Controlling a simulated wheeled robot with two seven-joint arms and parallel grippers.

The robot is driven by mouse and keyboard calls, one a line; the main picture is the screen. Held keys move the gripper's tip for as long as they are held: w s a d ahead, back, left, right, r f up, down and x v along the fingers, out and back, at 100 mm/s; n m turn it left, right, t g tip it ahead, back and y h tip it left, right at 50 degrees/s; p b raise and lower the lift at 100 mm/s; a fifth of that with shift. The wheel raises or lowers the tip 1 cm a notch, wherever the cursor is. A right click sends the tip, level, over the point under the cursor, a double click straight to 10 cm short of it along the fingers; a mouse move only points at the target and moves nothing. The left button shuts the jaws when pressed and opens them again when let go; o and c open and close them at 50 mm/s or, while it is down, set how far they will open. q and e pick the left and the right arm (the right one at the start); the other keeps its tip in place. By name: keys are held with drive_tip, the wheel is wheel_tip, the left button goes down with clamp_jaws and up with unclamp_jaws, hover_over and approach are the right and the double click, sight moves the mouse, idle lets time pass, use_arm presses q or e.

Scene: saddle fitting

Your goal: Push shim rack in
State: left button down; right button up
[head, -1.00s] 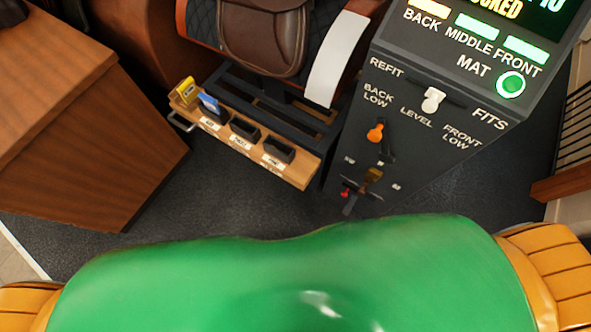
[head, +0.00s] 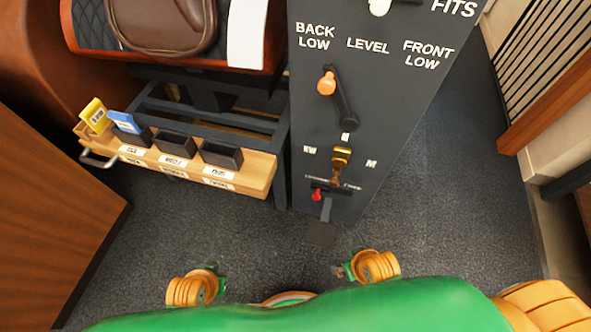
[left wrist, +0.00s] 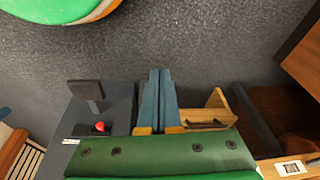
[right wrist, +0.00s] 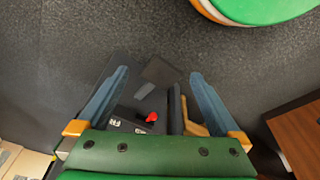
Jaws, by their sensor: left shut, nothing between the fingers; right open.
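The shim rack (head: 235,183) is a light wooden drawer standing out in front of a dark frame under the saddle. It has a metal handle (head: 97,160) at its left end and white labels on its front. A yellow shim (head: 94,115) and a blue shim (head: 125,121) stand at its left, beside two dark, empty-looking bins (head: 221,153). My left gripper (head: 221,284) is low in the head view, apart from the rack; its fingers are together in the left wrist view (left wrist: 156,100). My right gripper (head: 339,270) is also clear of the rack; its fingers are spread in the right wrist view (right wrist: 158,105).
A dark control panel (head: 385,105) with an orange-knobbed lever (head: 327,84) and a small red knob (head: 317,196) stands right of the rack. A wooden cabinet (head: 60,230) is at the left. Grey floor (head: 240,235) lies open between my grippers and the rack.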

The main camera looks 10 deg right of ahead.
use_arm(q)
drive_tip(key=w+a+f+m+t+b, duration=0.1)
drive_tip(key=w+a+m+t+b, duration=0.2)
drive_tip(key=b, duration=0.4)
drive_tip(key=m+t+h+b, duration=0.3)
drive_tip(key=m+t+h, duration=0.4)
drive_tip(key=m+t, duration=0.7)
approach(226, 159)
use_arm(e)
drive_tip(key=s+f, duration=0.2)
drive_tip(key=f, duration=0.8)
drive_tip(key=s+f, duration=0.2)
drive_tip(key=f, duration=0.8)
use_arm(q)
drive_tip(key=w+r+m+g, duration=0.1)
drive_tip(key=w+d+r+m+g+b, duration=0.1)
drive_tip(key=w, duration=0.1)
drive_tip(key=w+d+m+g+b, duration=0.1)
drive_tip(key=w, duration=0.1)
drive_tip(key=shift+w+r, duration=0.15)
drive_tip(key=shift+r, duration=0.25)
drive_tip(key=shift+w+d+b, duration=0.15)
drive_tip(key=shift+w+b, duration=0.15)
drive_tip(key=shift+w, duration=0.05)
use_arm(e)
drive_tip(key=w+r, duration=0.4)
drive_tip(key=r, duration=0.1)
drive_tip(key=shift+r, duration=0.2)
use_arm(q)
drive_tip(key=shift+w+r, duration=0.1)
